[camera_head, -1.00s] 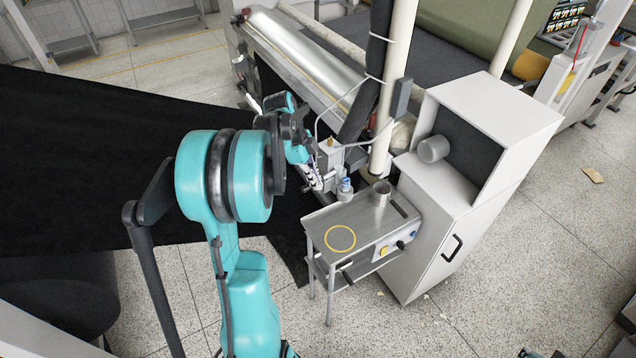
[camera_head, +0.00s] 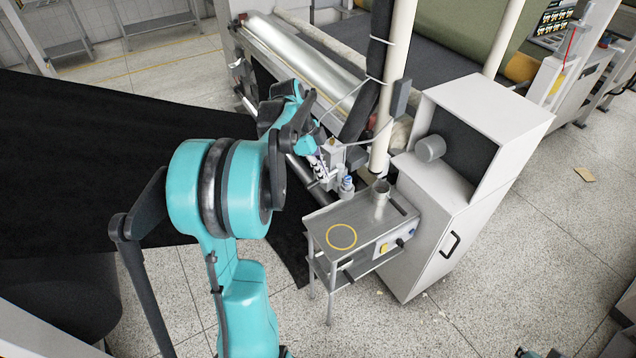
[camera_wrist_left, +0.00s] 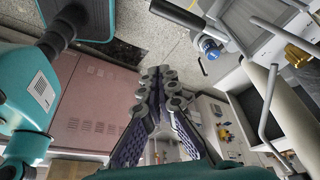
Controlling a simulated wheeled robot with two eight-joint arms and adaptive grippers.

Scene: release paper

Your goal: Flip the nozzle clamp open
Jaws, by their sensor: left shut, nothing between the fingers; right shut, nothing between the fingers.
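The nozzle unit (camera_head: 334,155) is a grey metal block with a brass fitting beside the white pole. A blue-collared nozzle (camera_head: 346,185) points down from it, above the small metal table; the blue collar also shows in the left wrist view (camera_wrist_left: 210,47). A bar with a black grip (camera_wrist_left: 178,13) sticks out near that collar; I cannot tell for sure if it is the clamp handle. My left gripper (camera_head: 320,168) is just left of the nozzle unit, partly covered by my arm. In the left wrist view its purple-padded fingers (camera_wrist_left: 163,78) are shut and empty, apart from the bar.
A metallic roller (camera_head: 305,60) lies behind, and black sheet material (camera_head: 80,160) spreads left.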

